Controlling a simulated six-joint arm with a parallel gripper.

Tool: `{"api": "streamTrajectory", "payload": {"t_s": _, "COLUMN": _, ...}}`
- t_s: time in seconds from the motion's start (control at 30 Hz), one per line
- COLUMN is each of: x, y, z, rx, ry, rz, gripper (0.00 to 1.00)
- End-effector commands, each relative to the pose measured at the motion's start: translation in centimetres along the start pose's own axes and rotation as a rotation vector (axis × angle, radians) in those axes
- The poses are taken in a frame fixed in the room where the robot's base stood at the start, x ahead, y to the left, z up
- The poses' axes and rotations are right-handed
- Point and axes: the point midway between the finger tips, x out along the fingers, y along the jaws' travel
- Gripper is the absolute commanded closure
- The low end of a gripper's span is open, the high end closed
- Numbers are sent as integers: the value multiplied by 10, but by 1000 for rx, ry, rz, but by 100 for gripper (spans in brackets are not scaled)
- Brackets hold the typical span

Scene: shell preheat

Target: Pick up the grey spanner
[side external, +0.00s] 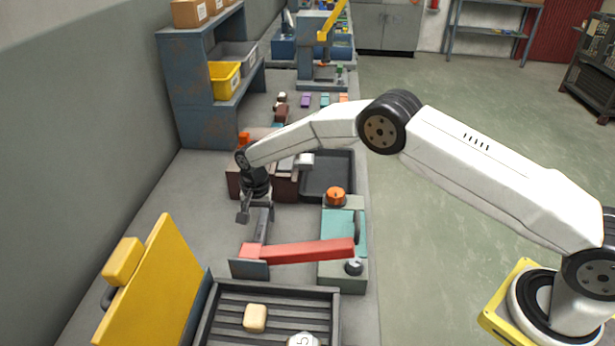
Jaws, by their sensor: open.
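My gripper (256,216) is open above the grey bench, left of the teal unit. Its jaws point down, and I see nothing held between them. I cannot pick out a grey spanner with certainty. A narrow dark grey piece is visible just below my gripper, but its outline merges with the jaws, so I cannot tell what it is. A red bar (305,250) lies just in front of my gripper, with a dark grey plate (250,268) at its left end.
A slatted dark tray (222,312) in front holds a cream block (255,318) and a pale round piece (302,341). A raised yellow lid (160,285) stands left. The teal unit (331,225) has an orange knob (336,196). A black tray (328,180) lies behind. Bare bench is left.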

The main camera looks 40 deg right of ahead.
Motion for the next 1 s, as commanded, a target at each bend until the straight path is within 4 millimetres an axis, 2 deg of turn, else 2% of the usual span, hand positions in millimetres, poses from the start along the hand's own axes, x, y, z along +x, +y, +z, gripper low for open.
{"api": "streamTrajectory", "payload": {"t_s": 0.27, "x": 4, "y": 0, "z": 0, "rx": 0, "ry": 0, "rz": 0, "gripper": 21}}
{"api": "streamTrajectory", "payload": {"t_s": 0.7, "x": 45, "y": -1, "z": -2, "rx": 0, "ry": 0, "rz": 1, "gripper": 21}}
{"api": "streamTrajectory", "payload": {"t_s": 1.0, "x": 53, "y": -1, "z": -2, "rx": 0, "ry": 1, "rz": -1, "gripper": 21}}
